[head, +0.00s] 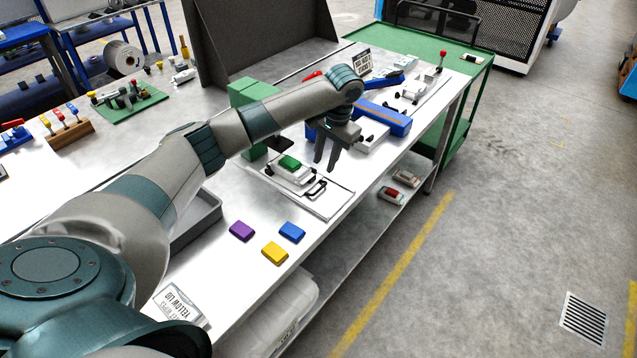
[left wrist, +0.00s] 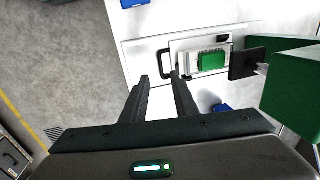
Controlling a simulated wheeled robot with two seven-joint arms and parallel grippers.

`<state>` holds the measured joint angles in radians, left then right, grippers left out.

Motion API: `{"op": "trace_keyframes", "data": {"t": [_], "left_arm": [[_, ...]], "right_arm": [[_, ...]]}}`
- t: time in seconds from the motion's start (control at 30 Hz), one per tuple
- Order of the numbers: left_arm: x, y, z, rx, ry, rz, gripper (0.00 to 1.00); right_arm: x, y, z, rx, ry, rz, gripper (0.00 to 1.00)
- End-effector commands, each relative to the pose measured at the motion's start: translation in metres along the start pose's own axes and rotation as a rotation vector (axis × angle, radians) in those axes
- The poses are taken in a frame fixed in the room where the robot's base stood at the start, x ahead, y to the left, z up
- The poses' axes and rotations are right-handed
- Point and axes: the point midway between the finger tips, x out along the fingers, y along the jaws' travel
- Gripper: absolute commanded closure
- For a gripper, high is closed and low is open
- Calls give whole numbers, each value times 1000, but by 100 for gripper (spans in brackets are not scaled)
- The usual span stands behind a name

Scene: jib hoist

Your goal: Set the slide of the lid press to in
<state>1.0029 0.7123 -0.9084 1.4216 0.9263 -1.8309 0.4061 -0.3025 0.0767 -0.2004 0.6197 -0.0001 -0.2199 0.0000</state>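The lid press (head: 247,92) is a green upright frame on the near bench. Its pale slide (head: 325,203) extends out from the frame toward the bench's front edge and carries a small white body with a green lid (head: 289,162). The black slide handle (head: 316,190) is at the outer end; it also shows in the left wrist view (left wrist: 164,60). The green lid (left wrist: 211,62) sits outside the frame, beside a dark press pad (left wrist: 243,64). My left gripper (head: 326,164) points down over the slide near the handle, fingers apart with nothing visibly between them. Contact with the handle cannot be told. My right gripper is out of view.
Purple (head: 241,231), blue (head: 291,231) and yellow (head: 275,253) lids lie on the bench in front of the press. A card (head: 181,304) reading "YELLOW LID" stands nearer. A blue fixture (head: 385,117) is beyond the gripper. Open floor (head: 480,240) lies right of the bench.

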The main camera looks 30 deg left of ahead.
Motion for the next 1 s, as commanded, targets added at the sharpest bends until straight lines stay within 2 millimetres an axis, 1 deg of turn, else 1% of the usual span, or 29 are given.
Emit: {"op": "trace_keyframes", "data": {"t": [0.03, 0.4, 0.6, 0.8, 1.0], "left_arm": [[7, -1, 2, -1, -5, -1, 74], [74, -1, 1, -1, -4, -1, 74], [103, 0, 1, 0, -3, -1, 74], [117, -1, 0, -1, -1, -1, 74], [119, 0, 0, 0, 1, -1, 74]], "right_arm": [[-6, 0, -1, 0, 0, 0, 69], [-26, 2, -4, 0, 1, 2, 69], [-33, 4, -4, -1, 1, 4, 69], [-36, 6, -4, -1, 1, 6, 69], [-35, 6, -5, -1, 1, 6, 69]]}}
